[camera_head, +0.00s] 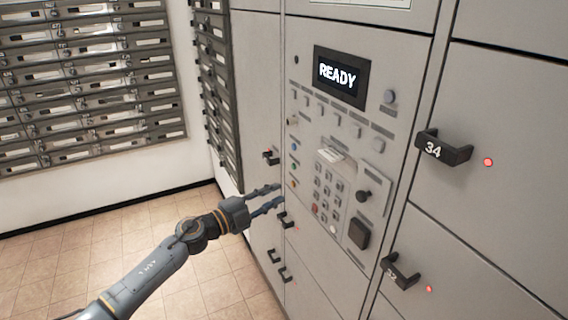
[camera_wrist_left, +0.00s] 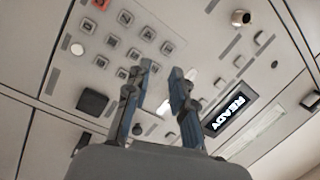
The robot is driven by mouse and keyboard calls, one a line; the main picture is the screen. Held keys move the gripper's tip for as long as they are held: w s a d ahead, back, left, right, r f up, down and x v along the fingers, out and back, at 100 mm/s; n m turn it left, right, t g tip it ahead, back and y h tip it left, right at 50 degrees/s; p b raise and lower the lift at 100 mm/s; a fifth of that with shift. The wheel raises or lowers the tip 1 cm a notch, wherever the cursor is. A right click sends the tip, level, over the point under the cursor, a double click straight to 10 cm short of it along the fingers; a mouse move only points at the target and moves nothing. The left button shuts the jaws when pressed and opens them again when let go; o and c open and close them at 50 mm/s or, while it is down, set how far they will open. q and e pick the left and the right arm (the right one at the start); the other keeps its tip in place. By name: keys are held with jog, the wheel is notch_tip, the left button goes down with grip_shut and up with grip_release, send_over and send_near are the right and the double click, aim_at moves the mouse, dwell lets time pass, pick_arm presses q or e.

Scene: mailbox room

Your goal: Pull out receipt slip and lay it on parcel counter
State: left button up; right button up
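The receipt slip appears as a small white piece (camera_head: 331,155) sticking out just above the keypad on the grey locker panel. My left gripper (camera_head: 278,196) is in front of the panel, left of the keypad and lower than the slip in the head view. Its two fingers are apart with nothing held. In the left wrist view the open fingers (camera_wrist_left: 162,88) point at the panel, with pale patches between and beside them; I cannot tell which is the slip. My right gripper and the parcel counter are not in view.
The panel carries a READY display (camera_head: 341,77), a keypad (camera_head: 328,190), a black knob (camera_head: 363,196) and several buttons. Locker handles, such as number 34 (camera_head: 443,148), stick out nearby. Wall mailboxes (camera_head: 85,80) stand at the left. The tiled floor (camera_head: 130,245) is clear.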

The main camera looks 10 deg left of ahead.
pick_arm(q)
jog(key=s+d+r+m+g+h, duration=0.1)
jog(key=s+d+r+m+g, duration=0.15)
jog(key=r, duration=0.35)
jog(key=s+d+r+m+g+h, duration=0.1)
jog(key=d+r+m+h, duration=0.1)
jog(key=r+m, duration=0.25)
jog(key=shift+n+t, duration=0.25)
jog(key=shift+n, duration=0.15)
jog(key=shift+w+a+x, duration=0.1)
jog(key=shift+x, duration=1.8)
jog(key=shift+w+a+x, duration=0.1)
jog(key=shift+w+x, duration=0.05)
jog(key=shift+x, duration=1.7)
jog(key=shift+w+a+x, duration=0.1)
jog(key=shift+x, duration=1.8)
jog(key=shift+r, duration=0.15)
grip_shut()
jog(key=shift+p+v, duration=0.65)
jog(key=shift+v, duration=0.9)
jog(key=p, duration=0.1)
send_near(327, 155)
jog(key=shift+w+d, duration=0.3)
jog(key=shift+d, duration=0.15)
